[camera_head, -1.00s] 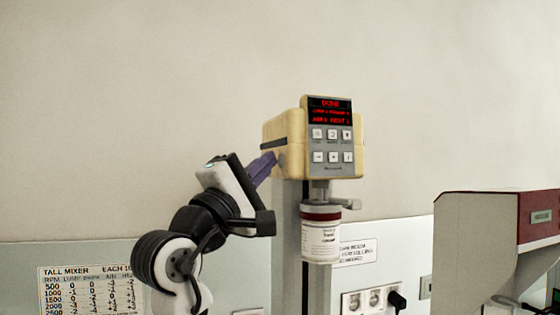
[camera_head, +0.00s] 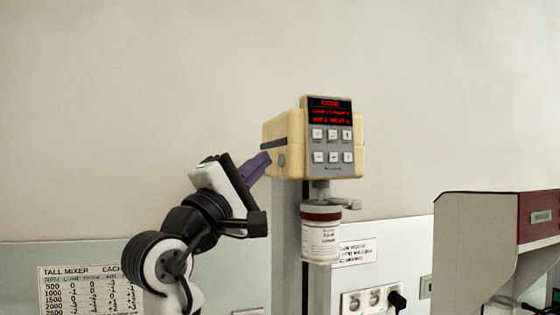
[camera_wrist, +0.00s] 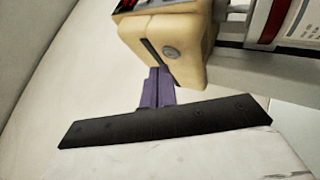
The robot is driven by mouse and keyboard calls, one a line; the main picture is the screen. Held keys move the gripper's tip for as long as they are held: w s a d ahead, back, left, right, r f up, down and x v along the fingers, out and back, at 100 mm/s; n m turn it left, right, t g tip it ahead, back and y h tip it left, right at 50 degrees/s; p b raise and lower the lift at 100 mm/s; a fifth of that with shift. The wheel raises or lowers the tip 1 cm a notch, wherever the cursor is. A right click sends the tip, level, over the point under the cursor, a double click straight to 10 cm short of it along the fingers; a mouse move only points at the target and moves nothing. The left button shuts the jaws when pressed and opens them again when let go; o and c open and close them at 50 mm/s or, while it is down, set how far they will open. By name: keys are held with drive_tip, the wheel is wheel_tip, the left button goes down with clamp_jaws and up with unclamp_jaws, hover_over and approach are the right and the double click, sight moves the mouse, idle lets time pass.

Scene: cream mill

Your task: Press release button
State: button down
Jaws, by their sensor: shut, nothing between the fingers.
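The cream mixer head (camera_head: 283,133) stands on a grey post, with a red lit display (camera_head: 330,110) and several grey buttons on its front panel. A round grey button (camera_head: 282,160) is on its left side, and it also shows in the wrist view (camera_wrist: 170,53). My gripper (camera_head: 268,158) is shut and empty, its purple fingers just left of that side button and seemingly apart from it. In the wrist view the fingertips (camera_wrist: 159,72) are close to the lower edge of the mixer's side, below and left of the button.
A white container with a dark red band (camera_head: 320,237) hangs under the mixer head, beside a small lever (camera_head: 350,204). A wall socket with a black plug (camera_head: 375,299) is lower right. A grey and red machine (camera_head: 490,245) stands at the right. A chart (camera_head: 90,290) is lower left.

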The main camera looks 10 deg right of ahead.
idle(0.3)
drive_tip(key=shift+s+a, duration=0.25)
drive_tip(key=shift+a, duration=1)
drive_tip(key=shift+s+a, duration=0.25)
drive_tip(key=shift+a, duration=0.95)
